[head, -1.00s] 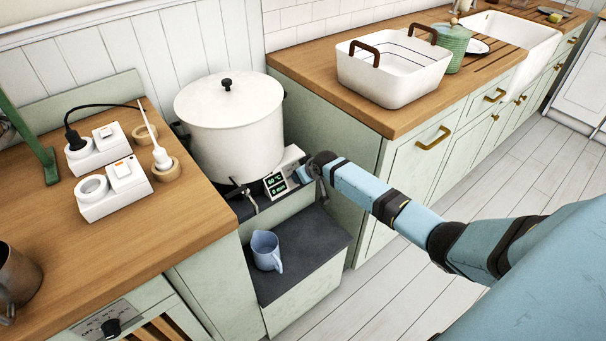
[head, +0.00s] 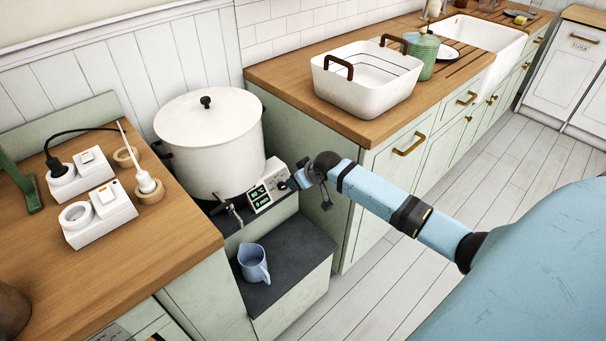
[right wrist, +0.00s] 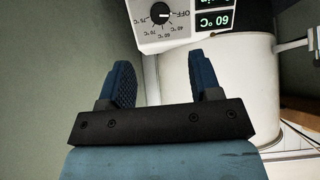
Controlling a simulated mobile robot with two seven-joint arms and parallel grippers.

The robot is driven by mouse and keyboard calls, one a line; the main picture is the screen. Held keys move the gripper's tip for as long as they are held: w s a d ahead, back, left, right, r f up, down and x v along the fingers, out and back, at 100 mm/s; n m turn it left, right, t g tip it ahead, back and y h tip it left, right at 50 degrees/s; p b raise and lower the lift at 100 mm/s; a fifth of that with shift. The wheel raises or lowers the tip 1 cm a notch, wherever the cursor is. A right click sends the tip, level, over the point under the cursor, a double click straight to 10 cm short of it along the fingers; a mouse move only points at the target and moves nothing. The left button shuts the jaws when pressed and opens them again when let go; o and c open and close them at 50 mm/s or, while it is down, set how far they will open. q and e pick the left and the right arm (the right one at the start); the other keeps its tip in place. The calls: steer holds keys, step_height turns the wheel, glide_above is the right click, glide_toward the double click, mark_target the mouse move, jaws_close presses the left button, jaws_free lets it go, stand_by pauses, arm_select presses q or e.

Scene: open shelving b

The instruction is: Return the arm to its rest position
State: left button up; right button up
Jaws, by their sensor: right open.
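My right arm comes in from the right in the head view. My right gripper (head: 299,179) is just to the right of the control panel of the white pot unit. In the right wrist view the two blue fingers of this gripper (right wrist: 163,75) are spread apart with nothing between them. The panel (right wrist: 185,28) appears upside down beyond the fingertips, with a black dial (right wrist: 161,13) and a display (right wrist: 213,20) reading 60 °C. The gripper does not hold the dial. My left gripper is not in view.
A lidded white pot (head: 210,145) stands behind the panel. A blue jug (head: 253,263) sits on the dark step (head: 290,255) below. A white basin (head: 365,85) is on the right counter (head: 290,80). The floor (head: 385,275) beneath my arm is clear.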

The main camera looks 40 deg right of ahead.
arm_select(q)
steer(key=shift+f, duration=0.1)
arm_select(e)
steer(key=shift+v, duration=0.95)
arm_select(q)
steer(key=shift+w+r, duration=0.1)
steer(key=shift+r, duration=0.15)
arm_select(e)
steer(key=s+a+f+n+t+y, duration=0.1)
steer(key=s+a+f, duration=0.2)
steer(key=s+a, duration=0.7)
steer(key=s+a+f+n+y, duration=0.1)
steer(key=s+a+f, duration=0.3)
steer(key=s+a, duration=0.6)
steer(key=s+a+r+t, duration=0.1)
steer(key=s+a+r, duration=0.4)
steer(key=s, duration=0.4)
arm_select(q)
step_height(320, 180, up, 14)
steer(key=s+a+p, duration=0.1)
steer(key=p, duration=1.8)
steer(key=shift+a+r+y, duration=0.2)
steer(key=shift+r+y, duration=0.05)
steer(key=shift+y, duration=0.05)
arm_select(e)
step_height(320, 180, up, 14)
steer(key=shift+s+d+t+y, duration=0.25)
steer(key=shift+s+t+y, duration=0.05)
steer(key=shift+s+t, duration=0.1)
